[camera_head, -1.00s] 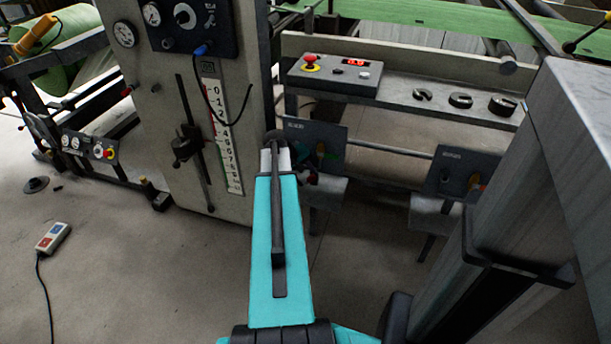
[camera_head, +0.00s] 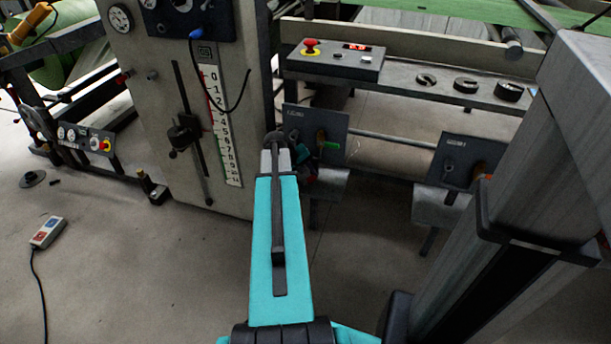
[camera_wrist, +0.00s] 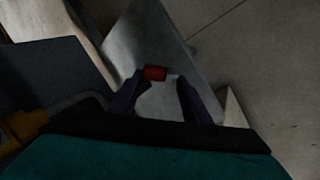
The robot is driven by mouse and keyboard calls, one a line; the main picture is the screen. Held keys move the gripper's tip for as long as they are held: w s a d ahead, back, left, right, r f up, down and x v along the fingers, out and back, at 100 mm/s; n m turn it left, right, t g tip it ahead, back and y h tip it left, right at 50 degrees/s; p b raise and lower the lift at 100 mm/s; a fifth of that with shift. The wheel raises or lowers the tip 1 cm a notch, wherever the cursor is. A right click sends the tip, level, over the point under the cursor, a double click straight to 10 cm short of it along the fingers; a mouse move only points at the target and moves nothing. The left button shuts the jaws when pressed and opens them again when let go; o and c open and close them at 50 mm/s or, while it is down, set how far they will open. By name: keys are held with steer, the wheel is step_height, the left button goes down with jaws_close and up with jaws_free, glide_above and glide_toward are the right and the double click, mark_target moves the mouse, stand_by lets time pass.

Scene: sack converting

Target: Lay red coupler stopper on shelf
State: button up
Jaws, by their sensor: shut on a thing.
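The red coupler stopper (camera_wrist: 155,73) is a small red cylinder between the fingertips of my gripper (camera_wrist: 160,79) in the wrist view. It lies close to the left finger, and my gripper is shut on it. A grey metal shelf (camera_wrist: 146,38) is beyond the fingertips in the wrist view. In the head view the shelf (camera_head: 327,185) sticks out below the left dark panel. My gripper is mostly hidden behind my turquoise arm there, just left of this shelf. I cannot tell whether the stopper touches the shelf.
The left dark panel (camera_head: 316,130) has a green-handled fitting. A second panel (camera_head: 464,160) with an orange fitting and its own shelf (camera_head: 438,208) stands right. A tall machine cabinet (camera_head: 160,100) is close on the left. The floor in front is open, with a pendant (camera_head: 47,232) lying left.

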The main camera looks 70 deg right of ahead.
steer(key=shift+f, duration=0.3)
steer(key=o, duration=1.1)
steer(key=shift+a, duration=0.1)
steer(key=p+v, duration=0.3)
steer(key=v, duration=1)
steer(key=shift+r+p, duration=0.3)
steer(key=shift+r, duration=0.15)
steer(key=shift+w+a, duration=0.1)
